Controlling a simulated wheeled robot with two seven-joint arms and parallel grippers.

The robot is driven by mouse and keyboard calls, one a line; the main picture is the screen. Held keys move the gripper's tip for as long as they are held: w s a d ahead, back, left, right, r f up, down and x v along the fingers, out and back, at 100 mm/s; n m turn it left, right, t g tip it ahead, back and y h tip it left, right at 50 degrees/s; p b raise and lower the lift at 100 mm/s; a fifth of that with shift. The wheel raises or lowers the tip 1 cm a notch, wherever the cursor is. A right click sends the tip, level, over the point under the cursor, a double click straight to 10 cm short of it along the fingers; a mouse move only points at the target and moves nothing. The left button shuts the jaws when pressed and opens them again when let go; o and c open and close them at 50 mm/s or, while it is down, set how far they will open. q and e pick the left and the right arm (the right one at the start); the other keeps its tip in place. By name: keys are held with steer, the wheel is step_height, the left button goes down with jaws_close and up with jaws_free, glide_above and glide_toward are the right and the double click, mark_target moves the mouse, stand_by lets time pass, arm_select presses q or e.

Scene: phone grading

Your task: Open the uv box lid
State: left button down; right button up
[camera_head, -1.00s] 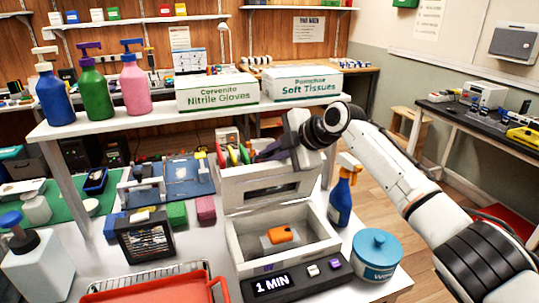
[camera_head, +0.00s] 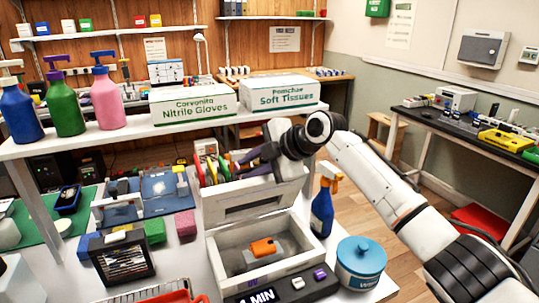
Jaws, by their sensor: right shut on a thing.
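The white UV box (camera_head: 215,262) stands on the white table, with its display and buttons at the front. Its lid (camera_head: 238,208) is raised, standing up at the back of the box, and the inside is open to view. A grey phone-like item with an orange part (camera_head: 262,248) lies inside. My right gripper (camera_head: 248,164) is at the top edge of the lid, shut on it; its dark fingers partly cover that edge. My left gripper is out of view.
A blue tub (camera_head: 361,262) and a blue spray bottle (camera_head: 322,206) stand right of the box. A black rack (camera_head: 122,258), green and pink blocks and a red wire basket are at left. Glove and tissue boxes (camera_head: 207,102) sit on the shelf behind.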

steer(key=v, duration=0.9)
steer(key=shift+w+r+b, duration=0.3)
steer(key=shift+w+b, duration=0.05)
steer(key=shift+w, duration=0.05)
steer(key=shift+s+d+r, duration=0.2)
steer(key=shift+s+d, duration=0.1)
